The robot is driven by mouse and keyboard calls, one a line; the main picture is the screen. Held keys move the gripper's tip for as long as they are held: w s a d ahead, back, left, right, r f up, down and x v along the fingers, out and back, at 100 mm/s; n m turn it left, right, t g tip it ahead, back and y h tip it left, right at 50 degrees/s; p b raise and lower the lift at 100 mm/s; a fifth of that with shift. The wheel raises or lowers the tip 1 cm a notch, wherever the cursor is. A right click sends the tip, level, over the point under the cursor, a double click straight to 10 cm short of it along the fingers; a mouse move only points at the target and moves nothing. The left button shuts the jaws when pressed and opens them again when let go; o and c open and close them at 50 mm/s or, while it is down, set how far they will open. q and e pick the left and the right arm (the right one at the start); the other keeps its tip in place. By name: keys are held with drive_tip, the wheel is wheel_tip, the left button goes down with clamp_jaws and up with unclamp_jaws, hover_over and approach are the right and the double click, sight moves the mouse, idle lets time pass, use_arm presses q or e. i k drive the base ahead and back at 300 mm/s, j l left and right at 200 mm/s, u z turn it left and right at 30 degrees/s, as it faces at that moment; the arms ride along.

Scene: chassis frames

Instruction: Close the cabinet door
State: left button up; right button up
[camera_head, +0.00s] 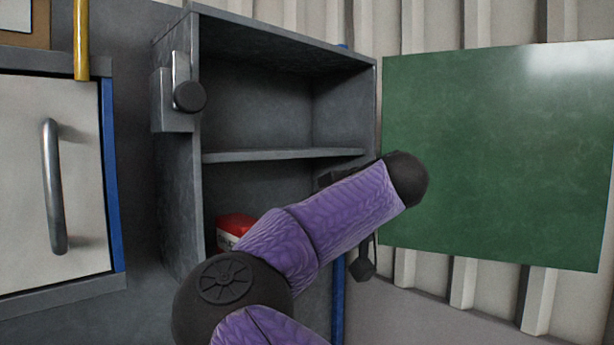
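The grey cabinet (284,156) stands open in the middle of the head view, with a shelf across its inside. Its green door (497,150) appears swung wide open to the right. A latch with a round black knob (189,97) is on the cabinet's left side. One of my purple arms rises from the bottom and reaches right across the cabinet's lower opening, its dark rounded end overlapping the door's left edge. I cannot tell whether it touches the door. No gripper fingers show clearly. Dark parts behind and below the arm are too hidden to identify.
A red object (235,225) sits in the lower compartment, partly hidden by my arm. A white-fronted unit (50,180) with a metal handle (54,187) stands at the left. A yellow pole (81,40) is above it. A ribbed wall (440,25) stands behind the door.

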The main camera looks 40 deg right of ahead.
sight(516, 144)
drive_tip(key=z, duration=1.3)
